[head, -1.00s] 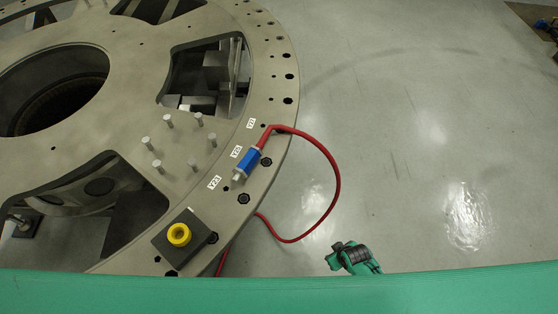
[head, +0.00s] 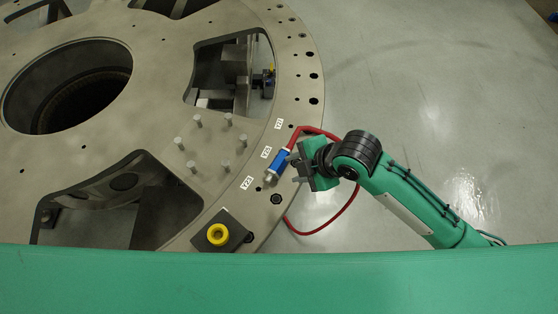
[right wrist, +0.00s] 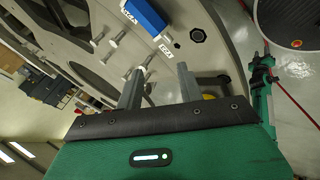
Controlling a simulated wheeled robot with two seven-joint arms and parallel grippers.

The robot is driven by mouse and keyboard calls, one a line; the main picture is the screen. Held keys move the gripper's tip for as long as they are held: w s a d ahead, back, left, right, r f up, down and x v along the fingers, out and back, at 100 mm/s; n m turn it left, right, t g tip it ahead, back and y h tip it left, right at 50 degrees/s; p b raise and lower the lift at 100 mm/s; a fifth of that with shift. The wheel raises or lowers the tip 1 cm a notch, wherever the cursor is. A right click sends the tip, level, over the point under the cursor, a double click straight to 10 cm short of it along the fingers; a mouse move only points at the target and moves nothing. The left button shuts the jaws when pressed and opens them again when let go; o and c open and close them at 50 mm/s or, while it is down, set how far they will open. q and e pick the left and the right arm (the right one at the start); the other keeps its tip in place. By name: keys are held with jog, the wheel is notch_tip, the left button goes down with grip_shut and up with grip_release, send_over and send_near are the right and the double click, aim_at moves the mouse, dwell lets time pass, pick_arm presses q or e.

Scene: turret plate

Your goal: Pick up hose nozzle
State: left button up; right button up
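The hose nozzle (head: 280,160) is a blue block with a metal tip. It lies on the rim of the turret plate (head: 297,60) beside the white labels. A red hose (head: 306,131) runs from its far end and loops over the plate's edge. My right gripper (head: 295,170) is just right of the nozzle, fingers apart and empty. In the right wrist view, the blue nozzle (right wrist: 147,17) is at the top, beyond the fingertips and not between them.
A yellow ring on a dark block (head: 218,235) sits near the plate's front edge. Several upright metal pins (head: 225,166) stand left of the nozzle. The plate has large cutouts. The grey floor (head: 440,80) to the right is clear.

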jog(key=w+d+n, duration=0.1)
jog(key=w+n, duration=0.2)
jog(key=n, duration=0.2)
jog(key=n+g+h+p, duration=0.1)
jog(key=n+p, duration=0.1)
send_over(280, 165)
jog(key=s+d, duration=0.1)
jog(key=d, duration=0.2)
jog(key=f, duration=0.6)
jog(key=shift+a+f, duration=0.25)
jog(key=p+x, duration=0.1)
jog(key=x, duration=0.1)
jog(key=p+x, duration=0.1)
jog(key=x, duration=0.1)
jog(key=shift+s+a, duration=0.1)
jog(key=shift+s, duration=0.1)
jog(key=shift+x, duration=0.75)
jog(key=c, duration=0.8)
